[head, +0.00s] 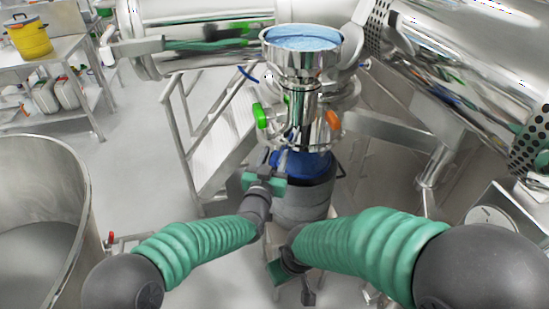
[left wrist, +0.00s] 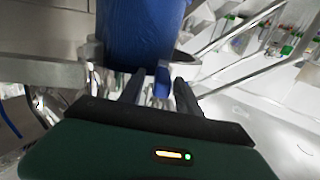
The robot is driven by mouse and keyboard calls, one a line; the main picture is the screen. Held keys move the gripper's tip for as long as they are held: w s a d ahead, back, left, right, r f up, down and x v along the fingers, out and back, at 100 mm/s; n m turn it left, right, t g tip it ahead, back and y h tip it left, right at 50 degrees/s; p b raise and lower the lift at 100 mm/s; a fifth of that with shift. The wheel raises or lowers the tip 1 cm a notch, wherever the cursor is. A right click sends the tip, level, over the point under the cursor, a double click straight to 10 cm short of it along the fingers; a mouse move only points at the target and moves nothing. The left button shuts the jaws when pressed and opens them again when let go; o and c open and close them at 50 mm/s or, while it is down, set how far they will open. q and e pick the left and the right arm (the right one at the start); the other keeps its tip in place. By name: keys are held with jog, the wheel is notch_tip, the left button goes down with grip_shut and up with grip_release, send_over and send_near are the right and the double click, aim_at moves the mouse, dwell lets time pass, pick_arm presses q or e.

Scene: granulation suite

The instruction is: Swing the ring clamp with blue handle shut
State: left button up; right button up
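The blue handle (left wrist: 162,82) of the ring clamp shows in the left wrist view as a short blue piece below a larger blue cylinder (left wrist: 140,35). My left gripper (left wrist: 160,92) has its two fingers apart, one on each side of the handle; I see no clear contact. In the head view my left gripper (head: 270,165) is at the left front of the blue-topped drum (head: 308,165), below the steel funnel. The clamp's ring is mostly hidden, so its gap cannot be judged. My right gripper (head: 292,283) is low in front of the drum; its fingers are unclear.
A steel hopper (head: 302,45) with blue contents stands above the drum, with a green knob (head: 260,116) and an orange knob (head: 334,121) below it. Steel rails (head: 190,130) stand left of the drum. A large steel bowl (head: 75,190) is at left. Open floor lies between.

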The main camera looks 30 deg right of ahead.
pick_arm(q)
jog(key=b+v, duration=0.1)
jog(key=v, duration=1.5)
jog(key=shift+s+a+b, duration=0.25)
jog(key=shift+s+b, duration=0.05)
